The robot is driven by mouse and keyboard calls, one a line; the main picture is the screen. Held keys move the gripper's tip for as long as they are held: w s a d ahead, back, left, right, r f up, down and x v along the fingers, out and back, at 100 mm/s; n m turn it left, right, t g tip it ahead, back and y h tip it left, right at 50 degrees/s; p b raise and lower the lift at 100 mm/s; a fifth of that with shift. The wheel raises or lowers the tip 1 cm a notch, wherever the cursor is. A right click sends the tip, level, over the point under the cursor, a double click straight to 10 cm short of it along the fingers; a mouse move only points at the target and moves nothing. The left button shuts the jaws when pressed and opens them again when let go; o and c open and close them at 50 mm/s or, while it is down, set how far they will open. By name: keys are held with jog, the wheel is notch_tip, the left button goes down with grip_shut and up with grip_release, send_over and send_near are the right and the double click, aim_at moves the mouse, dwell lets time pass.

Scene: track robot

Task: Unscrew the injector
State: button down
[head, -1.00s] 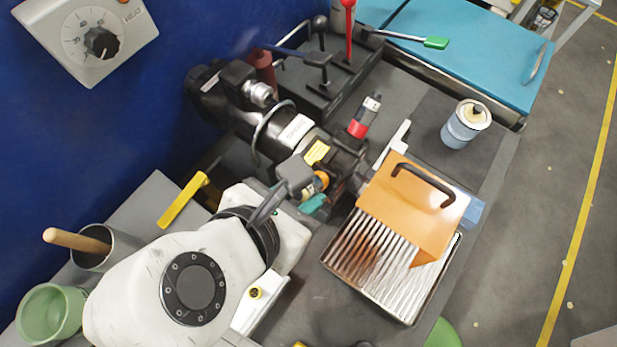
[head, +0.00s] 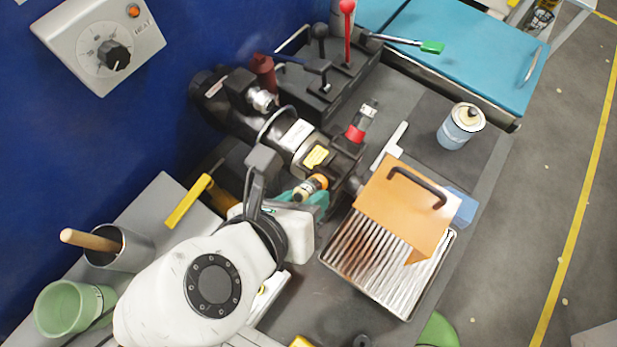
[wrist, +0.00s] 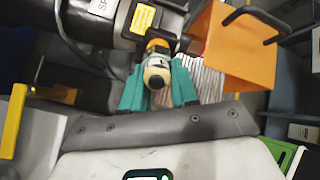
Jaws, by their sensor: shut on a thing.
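The injector (head: 309,187), a small cylinder with an orange band and a cream end, sits at the front of the black machine barrel (head: 292,135), below a yellow label. In the wrist view the injector (wrist: 157,68) points its rounded cream end toward me, with the orange band behind it against the machine. My gripper (head: 311,195) has teal fingers. In the wrist view my gripper (wrist: 158,86) has one finger on each side of the injector, shut on it. The injector still meets the machine; its thread is hidden.
An orange guard (head: 405,205) with a black handle stands close on the right, over a ribbed metal tray (head: 380,265). A red-and-black fitting (head: 361,122) stands up from the machine. A yellow handle (head: 188,203) is left of my arm. A blue-grey can (head: 461,128) stands at the back right.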

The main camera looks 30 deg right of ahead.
jog(key=shift+s+d+f, duration=0.1)
jog(key=shift+s, duration=0.1)
jog(key=shift+s+a+r, duration=0.1)
jog(key=shift+a+r, duration=0.25)
jog(key=shift+r, duration=0.05)
dwell(0.4)
jog(key=shift+p+v, duration=0.3)
jog(key=shift+v, duration=1.55)
